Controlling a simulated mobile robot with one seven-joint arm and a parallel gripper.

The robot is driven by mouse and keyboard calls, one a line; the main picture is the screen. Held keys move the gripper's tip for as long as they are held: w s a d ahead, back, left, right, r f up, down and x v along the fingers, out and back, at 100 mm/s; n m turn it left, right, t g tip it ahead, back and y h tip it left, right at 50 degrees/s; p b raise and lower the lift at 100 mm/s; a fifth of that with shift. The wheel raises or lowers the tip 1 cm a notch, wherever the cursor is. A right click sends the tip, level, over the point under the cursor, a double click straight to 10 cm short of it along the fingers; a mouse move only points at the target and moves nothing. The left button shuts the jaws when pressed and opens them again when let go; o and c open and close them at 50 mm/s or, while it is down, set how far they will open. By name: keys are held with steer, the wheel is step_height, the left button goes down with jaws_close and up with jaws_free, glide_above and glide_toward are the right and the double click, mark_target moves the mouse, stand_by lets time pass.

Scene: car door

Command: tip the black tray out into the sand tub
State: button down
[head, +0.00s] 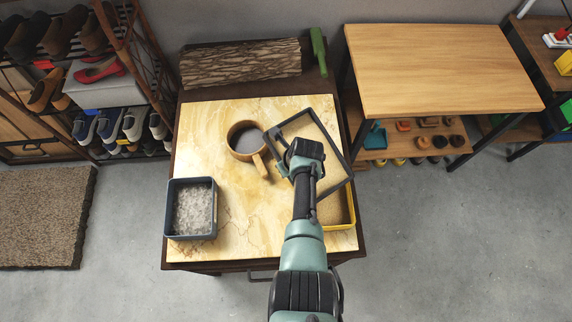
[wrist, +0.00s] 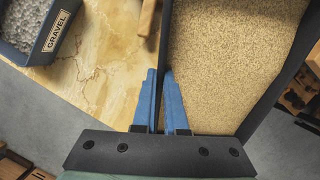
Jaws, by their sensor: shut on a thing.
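The black tray (head: 344,140) holds tan grains and hangs over the back part of the yellow sand tub (head: 341,228). It looks about level and is turned at an angle to the tub. My gripper (head: 287,155) is shut on the tray's left wall. In the wrist view, my blue fingers (wrist: 160,72) pinch that wall, and the tray (wrist: 287,84) shows its grains beside them. The tub's front end shows sand in it; its back part is hidden under the tray and my arm.
A dark blue tub of gravel (head: 193,236), labelled GRAVEL in the wrist view (wrist: 56,38), stands at the table's front left. A wooden mug (head: 263,165) with grey contents stands close left of the tray. A log (head: 240,63) and a green-handled tool (head: 318,50) lie behind.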

steer(key=shift+d+r+t, duration=0.1)
steer(key=shift+r+t, duration=0.2)
steer(key=shift+r, duration=0.05)
steer(key=shift+s+d+r+t+y+p, duration=0.1)
steer(key=shift+s+r+t+y+p, duration=0.2)
steer(key=shift+p, duration=0.35)
steer(key=shift+s+d+r+t+y, duration=0.3)
steer(key=shift+r+t+y, duration=0.3)
steer(key=shift+t, duration=0.2)
steer(key=shift+s+d+r+t+y+b, duration=0.35)
steer(key=shift+s+r+t+y+b, duration=0.2)
steer(key=shift+t+b, duration=0.55)
steer(key=shift+s, duration=0.1)
steer(key=shift+s+d+r+t+y+b, duration=0.2)
steer(key=shift+s+d+t+y+b, duration=0.3)
steer(key=shift+b, duration=1.15)
steer(key=shift+s+d+r+t+y+b, duration=0.25)
steer(key=shift+s+t+b, duration=0.35)
steer(key=shift+b, duration=1)
steer(key=shift+s+d+t+y+b, duration=0.4)
steer(key=shift+s+t+b, duration=0.25)
steer(key=shift+b, duration=0.6)
steer(key=shift+s+d+t+y+b, duration=0.25)
steer(key=shift+s+t+y+b, duration=0.25)
steer(key=shift+b, duration=0.7)
